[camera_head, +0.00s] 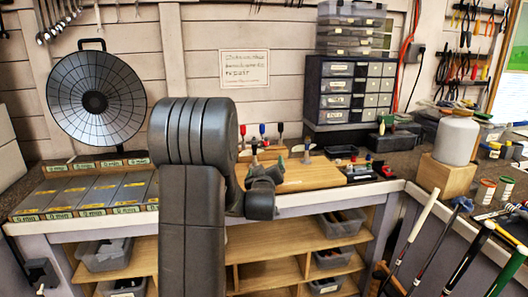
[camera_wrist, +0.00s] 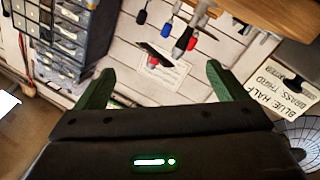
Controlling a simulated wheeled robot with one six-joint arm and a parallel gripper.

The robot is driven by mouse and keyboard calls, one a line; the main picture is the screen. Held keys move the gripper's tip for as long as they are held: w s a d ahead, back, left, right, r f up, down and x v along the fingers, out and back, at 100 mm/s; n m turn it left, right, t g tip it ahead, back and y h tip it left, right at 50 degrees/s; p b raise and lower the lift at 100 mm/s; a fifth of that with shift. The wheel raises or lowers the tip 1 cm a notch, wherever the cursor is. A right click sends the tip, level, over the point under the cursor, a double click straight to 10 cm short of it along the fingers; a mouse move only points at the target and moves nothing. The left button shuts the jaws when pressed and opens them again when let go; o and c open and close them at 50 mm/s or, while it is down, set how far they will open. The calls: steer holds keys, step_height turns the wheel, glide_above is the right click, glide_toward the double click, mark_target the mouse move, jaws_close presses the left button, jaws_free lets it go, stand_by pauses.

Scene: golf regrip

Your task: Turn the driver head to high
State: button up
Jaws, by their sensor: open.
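I cannot pick out the driver head for certain. A small grey piece (camera_head: 306,152) stands on the wooden board (camera_head: 318,176) right of my arm in the head view; it is too small to tell what it is. In the wrist view my gripper (camera_wrist: 158,68) has its two green fingers wide apart with nothing between them. In the head view my arm hides part of the bench and most of the gripper.
A drawer cabinet (camera_head: 350,92) stands behind the board. A round dark gridded disc (camera_head: 95,98) and labelled flat trays (camera_head: 80,192) are at left. A white canister (camera_head: 456,138) on a wooden block and leaning clubs (camera_head: 411,235) are at right. A "BLUE: HALF" card (camera_wrist: 290,103) shows in the wrist view.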

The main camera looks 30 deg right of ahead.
mark_target(269, 155)
steer(key=p+x, duration=0.2)
steer(key=x, duration=0.9)
steer(key=shift+w+a+f, duration=0.1)
steer(key=shift+w, duration=0.05)
steer(key=c, duration=1.4)
steer(key=shift+d+f+y+b, duration=0.1)
steer(key=shift+d+y+b, duration=0.1)
steer(key=shift+y+b, duration=0.15)
steer(key=shift+d+n+b, duration=0.1)
steer(key=shift+n+b, duration=0.2)
steer(key=shift+b, duration=0.1)
steer(key=shift+d+n+t+y+b, duration=0.3)
steer(key=shift+t+y+b, duration=0.1)
steer(key=shift+y+b, duration=0.3)
steer(key=shift+w+r, duration=0.1)
steer(key=shift+r, duration=0.1)
